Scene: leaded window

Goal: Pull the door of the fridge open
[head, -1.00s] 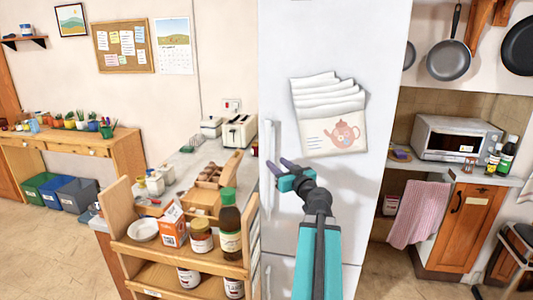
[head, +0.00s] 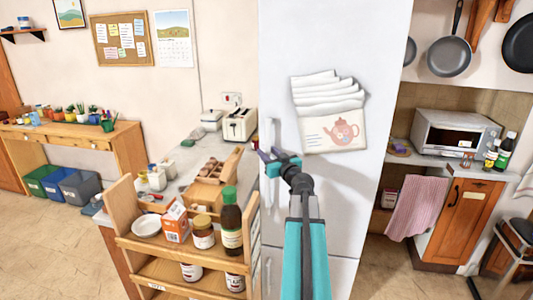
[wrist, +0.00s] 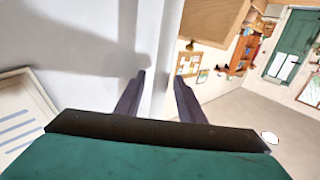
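The tall white fridge (head: 340,50) stands in the middle of the head view with its door closed. A slim white upright handle (head: 270,132) runs near the door's left edge. My gripper (head: 268,155) is at the handle, around its lower part. In the wrist view the two dark fingers (wrist: 159,82) are apart, with the pale upright handle (wrist: 169,50) between them. I cannot make out firm contact on either side. My gripper hides part of the handle in the head view.
Papers with a teapot picture (head: 335,132) hang on the fridge door. A wooden shelf cart (head: 190,250) with jars and bottles, including a dark bottle (head: 231,225), stands close at the fridge's left. A counter with a microwave (head: 455,135) is to the right.

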